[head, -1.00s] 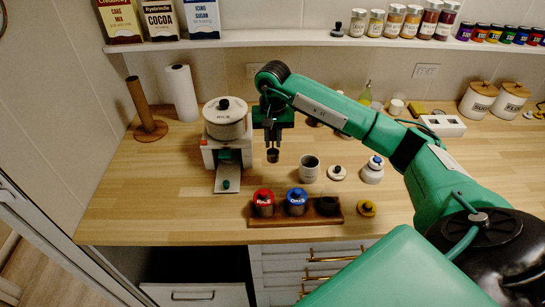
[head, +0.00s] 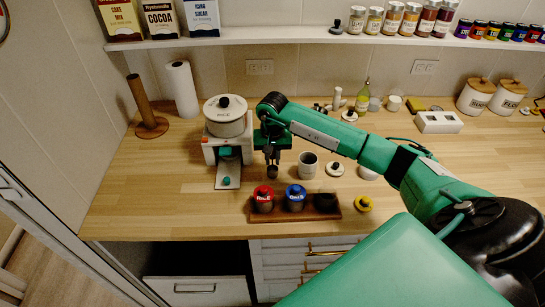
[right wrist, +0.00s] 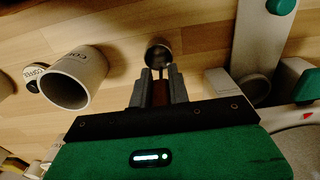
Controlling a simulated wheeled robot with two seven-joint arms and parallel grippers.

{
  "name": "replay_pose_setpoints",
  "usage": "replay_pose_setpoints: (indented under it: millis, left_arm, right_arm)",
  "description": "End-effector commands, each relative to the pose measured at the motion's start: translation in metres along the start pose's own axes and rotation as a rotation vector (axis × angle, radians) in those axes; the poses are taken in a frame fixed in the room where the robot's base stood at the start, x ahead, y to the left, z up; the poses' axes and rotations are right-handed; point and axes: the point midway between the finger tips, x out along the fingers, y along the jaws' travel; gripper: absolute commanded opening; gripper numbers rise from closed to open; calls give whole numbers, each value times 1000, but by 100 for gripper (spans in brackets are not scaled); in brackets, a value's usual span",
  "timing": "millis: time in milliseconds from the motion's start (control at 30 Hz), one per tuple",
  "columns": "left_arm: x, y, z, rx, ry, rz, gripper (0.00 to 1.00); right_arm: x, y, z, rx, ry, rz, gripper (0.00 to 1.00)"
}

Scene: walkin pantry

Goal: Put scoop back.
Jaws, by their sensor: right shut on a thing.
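My right gripper (head: 272,152) is shut on the scoop (head: 272,171), which hangs below its fingertips above the counter, between the white appliance and the open canister. In the right wrist view the scoop's metal cup (right wrist: 158,55) sticks out beyond the fingers (right wrist: 159,90), with a reddish-brown handle part between them. The open white coffee canister (head: 308,166) stands to the right of the scoop, apart from it; its mouth also shows in the right wrist view (right wrist: 72,82). Its apparent lid (head: 335,169) lies beside it. My left gripper is not in view.
A wooden tray (head: 253,217) in front holds red-lidded, blue-lidded and dark open jars. The white appliance (head: 209,150) with a pot stands left. A shelf (head: 290,42) spans the back wall.

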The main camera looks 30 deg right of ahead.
Motion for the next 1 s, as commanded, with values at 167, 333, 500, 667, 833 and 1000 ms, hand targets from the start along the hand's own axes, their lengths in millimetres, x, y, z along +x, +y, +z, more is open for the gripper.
replay_pose_setpoints:
  millis: [167, 333, 500, 667, 833, 1000]
  left_arm:
    - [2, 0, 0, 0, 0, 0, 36]
    - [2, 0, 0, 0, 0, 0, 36]
    - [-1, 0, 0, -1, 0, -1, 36]
    - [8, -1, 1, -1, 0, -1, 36]
    - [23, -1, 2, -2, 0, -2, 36]
    - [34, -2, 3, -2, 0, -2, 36]
  right_arm:
    - [1, 0, 0, 0, 0, 0, 40]
    - [1, 0, 0, 0, 0, 0, 40]
    - [-1, 0, 0, 0, -1, 0, 40]
    - [-15, 0, -2, 1, 4, -3, 40]
    - [-49, 0, -1, 0, 6, -2, 40]
    - [-83, 0, -1, 0, 5, -2, 40]
